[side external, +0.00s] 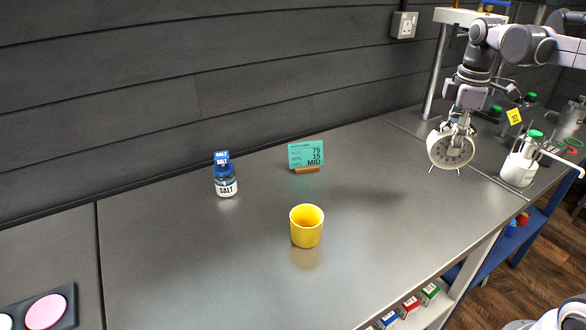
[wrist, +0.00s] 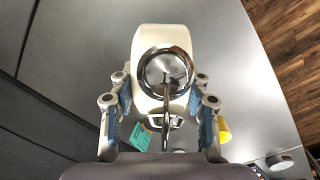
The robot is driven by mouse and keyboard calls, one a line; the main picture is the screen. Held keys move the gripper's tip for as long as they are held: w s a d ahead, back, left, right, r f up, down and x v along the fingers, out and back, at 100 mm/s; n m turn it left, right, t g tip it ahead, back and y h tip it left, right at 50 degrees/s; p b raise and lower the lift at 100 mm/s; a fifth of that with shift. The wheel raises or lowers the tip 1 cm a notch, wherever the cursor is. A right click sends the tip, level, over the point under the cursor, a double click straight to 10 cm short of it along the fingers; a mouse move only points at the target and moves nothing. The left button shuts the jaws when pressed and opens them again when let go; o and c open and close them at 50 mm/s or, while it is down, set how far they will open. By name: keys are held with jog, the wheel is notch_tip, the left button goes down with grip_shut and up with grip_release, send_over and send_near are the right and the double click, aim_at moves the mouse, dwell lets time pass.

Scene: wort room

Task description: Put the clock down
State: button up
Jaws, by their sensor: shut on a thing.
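The clock (side external: 450,150) is a cream alarm clock with a round face and thin splayed legs, upright at the right of the side view. My gripper (side external: 459,124) is above it, shut on its top. The legs are at or just above the grey worktop; I cannot tell whether they touch. In the wrist view the clock's cream body and chrome bell (wrist: 165,72) lie between the two blue-padded fingers of my gripper (wrist: 161,100).
A yellow cup (side external: 307,227), a salt jar (side external: 226,183) and a teal card (side external: 306,154) stand on the worktop (side external: 385,190). A white bottle (side external: 519,168) with a green cap stands right of the clock. The worktop between cup and clock is clear.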

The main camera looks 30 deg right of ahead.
jog(key=shift+s+d+r, duration=0.2)
jog(key=shift+r, duration=0.05)
jog(key=shift+w+a+r, duration=0.1)
jog(key=shift+w+a, duration=0.05)
jog(key=shift+w, duration=0.05)
jog(key=w+a+r+n, duration=0.1)
jog(key=w+a+n, duration=0.35)
jog(key=a, duration=0.95)
jog(key=w+a+n, duration=0.2)
jog(key=w+a, duration=0.5)
jog(key=a, duration=0.7)
jog(key=s+a+n, duration=0.2)
jog(key=a, duration=1.4)
jog(key=shift+n+g+y, duration=0.25)
jog(key=shift+g+y, duration=0.05)
jog(key=shift+s+a+f, duration=0.35)
jog(key=shift+a+f, duration=1.6)
jog(key=shift+s+a+f, duration=0.4)
jog(key=shift+a+f, duration=1.5)
jog(key=shift+a, duration=0.1)
jog(key=shift+s+a+f, duration=0.35)
jog(key=shift+a+f, duration=1.6)
jog(key=shift+f, duration=0.1)
